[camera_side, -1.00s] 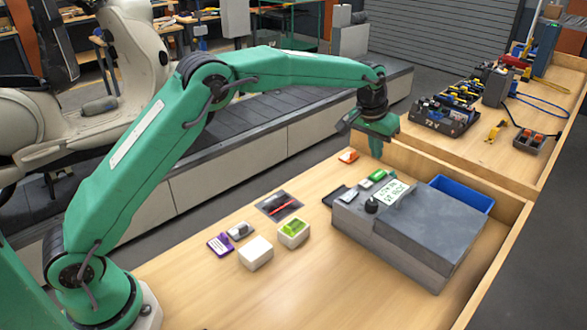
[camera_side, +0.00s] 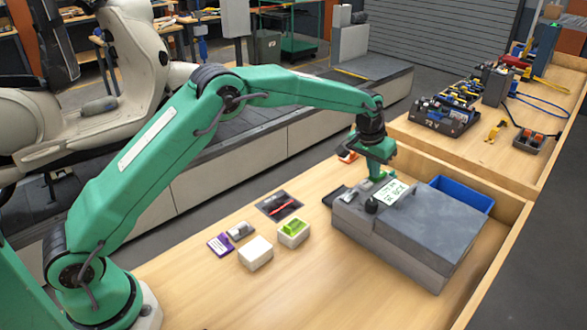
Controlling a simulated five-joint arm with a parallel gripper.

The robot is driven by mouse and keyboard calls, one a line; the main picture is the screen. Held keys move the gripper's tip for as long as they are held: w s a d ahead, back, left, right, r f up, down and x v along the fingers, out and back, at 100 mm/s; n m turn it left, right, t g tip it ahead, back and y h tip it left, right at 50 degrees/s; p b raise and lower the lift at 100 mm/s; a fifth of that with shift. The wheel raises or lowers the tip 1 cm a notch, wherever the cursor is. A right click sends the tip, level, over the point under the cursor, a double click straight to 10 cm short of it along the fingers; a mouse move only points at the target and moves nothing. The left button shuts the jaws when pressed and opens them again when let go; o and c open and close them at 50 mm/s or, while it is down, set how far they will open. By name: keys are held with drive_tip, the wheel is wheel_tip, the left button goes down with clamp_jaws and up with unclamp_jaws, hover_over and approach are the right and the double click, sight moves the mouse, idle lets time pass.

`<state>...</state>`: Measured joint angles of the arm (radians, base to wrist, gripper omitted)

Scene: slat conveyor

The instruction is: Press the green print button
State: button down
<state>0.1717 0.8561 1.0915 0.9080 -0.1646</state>
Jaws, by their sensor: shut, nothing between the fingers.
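The grey printer box (camera_side: 412,232) stands on the wooden bench at the right, with a lit text display (camera_side: 390,193) and a black knob (camera_side: 371,206) on its top. My green gripper (camera_side: 375,177) is shut and empty, pointing down over the back left part of the printer's control panel. The green print button is hidden behind or under the fingertips. I cannot tell whether the fingertips touch the button.
A blue bin (camera_side: 461,195) sits behind the printer. A white block (camera_side: 256,253), a white box with a green top (camera_side: 293,232), a purple card (camera_side: 221,244) and a dark tray with a red pen (camera_side: 280,206) lie to the left.

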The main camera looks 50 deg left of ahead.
drive_tip(key=shift+s+f, duration=0.1)
drive_tip(key=shift+f, duration=1)
drive_tip(key=shift+r, duration=0.1)
wheel_tip(320, 180, up, 6)
drive_tip(key=shift+r, duration=0.1)
drive_tip(key=v, duration=0.9)
drive_tip(key=shift+d, duration=0.25)
drive_tip(key=shift+r, duration=0.2)
